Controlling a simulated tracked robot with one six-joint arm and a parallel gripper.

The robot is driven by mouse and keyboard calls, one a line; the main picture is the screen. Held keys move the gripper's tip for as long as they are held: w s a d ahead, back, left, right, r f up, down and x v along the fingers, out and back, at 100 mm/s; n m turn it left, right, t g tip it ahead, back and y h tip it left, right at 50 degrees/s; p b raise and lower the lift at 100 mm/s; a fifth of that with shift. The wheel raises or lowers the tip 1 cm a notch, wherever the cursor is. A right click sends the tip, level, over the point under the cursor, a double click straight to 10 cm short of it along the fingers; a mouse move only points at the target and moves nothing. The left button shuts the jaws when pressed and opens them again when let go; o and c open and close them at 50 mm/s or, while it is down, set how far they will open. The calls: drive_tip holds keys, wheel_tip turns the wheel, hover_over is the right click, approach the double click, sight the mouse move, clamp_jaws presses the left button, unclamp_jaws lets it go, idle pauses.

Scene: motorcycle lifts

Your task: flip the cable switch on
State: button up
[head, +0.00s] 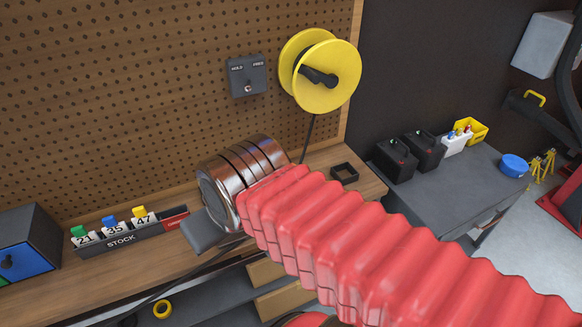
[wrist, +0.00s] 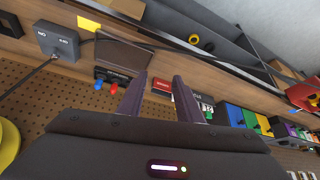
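A grey box (wrist: 62,40) with two small labels and a dark cable shows at the upper left of the wrist view. One label seems to be ON turned over; the other is too small to read surely. Its lever position cannot be made out. My gripper (wrist: 160,77) is open, its two dark fingers apart with nothing between them. The grey box lies apart from it, to the left and farther off. In the head view my red-sleeved arm covers the middle of the bench, and the fingers and cable switch are not clearly visible.
A HOLD/FREE switch box (head: 247,76) and a yellow reel (head: 328,76) hang on the pegboard (head: 150,95). A stock rack (head: 130,236) with numbered cards stands on the bench at left. A small black tray (head: 344,174) lies right of my wrist. Black batteries (head: 396,160) stand farther right.

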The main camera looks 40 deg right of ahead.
drive_tip(key=shift+d, duration=0.1)
idle(0.3)
drive_tip(key=w+d+r+n+y, duration=0.1)
drive_tip(key=d+n, duration=0.7)
drive_tip(key=d, duration=2.1)
drive_tip(key=shift+w+d+r+n, duration=0.25)
drive_tip(key=shift+w+r, duration=0.2)
drive_tip(key=shift+w, duration=0.7)
drive_tip(key=x, duration=1.3)
drive_tip(key=shift+f, duration=0.5)
drive_tip(key=shift+s, duration=0.1)
